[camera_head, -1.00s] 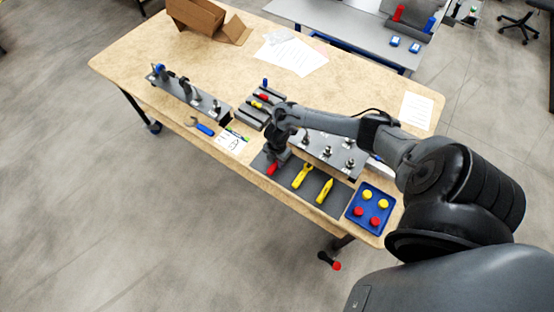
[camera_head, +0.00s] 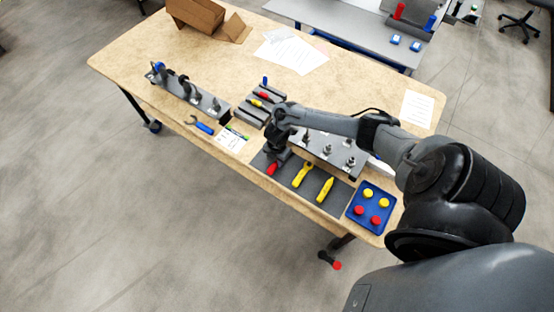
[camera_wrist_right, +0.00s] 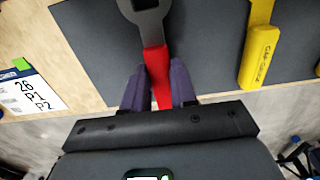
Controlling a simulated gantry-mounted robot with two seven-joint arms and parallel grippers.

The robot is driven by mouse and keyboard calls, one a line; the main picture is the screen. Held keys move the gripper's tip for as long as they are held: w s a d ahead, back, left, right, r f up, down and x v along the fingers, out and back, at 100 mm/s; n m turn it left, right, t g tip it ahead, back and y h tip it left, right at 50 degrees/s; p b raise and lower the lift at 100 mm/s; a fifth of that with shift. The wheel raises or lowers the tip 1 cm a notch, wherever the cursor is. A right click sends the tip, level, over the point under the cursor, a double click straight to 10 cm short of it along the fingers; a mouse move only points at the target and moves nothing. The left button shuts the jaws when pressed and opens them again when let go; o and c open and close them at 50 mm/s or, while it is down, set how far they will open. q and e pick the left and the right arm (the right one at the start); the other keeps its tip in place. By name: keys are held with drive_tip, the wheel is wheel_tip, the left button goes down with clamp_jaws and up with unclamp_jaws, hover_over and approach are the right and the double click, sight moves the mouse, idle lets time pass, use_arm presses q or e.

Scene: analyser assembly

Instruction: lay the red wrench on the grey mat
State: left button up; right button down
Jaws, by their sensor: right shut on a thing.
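The red wrench (camera_head: 273,168) is at the left end of the grey mat (camera_head: 286,178), partly hidden by my right gripper (camera_head: 278,160) in the head view. In the right wrist view, the red handle of the wrench (camera_wrist_right: 158,75) is between the two fingers of my right gripper (camera_wrist_right: 159,88), which is shut on it. Its grey head points away over the grey mat (camera_wrist_right: 95,50). I cannot tell whether the wrench touches the mat. My left gripper is not in view.
A yellow wrench (camera_head: 303,174) and a yellow tool (camera_head: 325,189) lie on the mat to the right. A blue tray (camera_head: 357,213) with red and yellow round pieces stands beyond them. A blue-handled wrench (camera_head: 205,128) and a paper card (camera_head: 231,141) lie to the left.

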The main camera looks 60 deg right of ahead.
drive_tip(key=shift+f, duration=0.2)
drive_tip(key=c, duration=0.8)
unclamp_jaws()
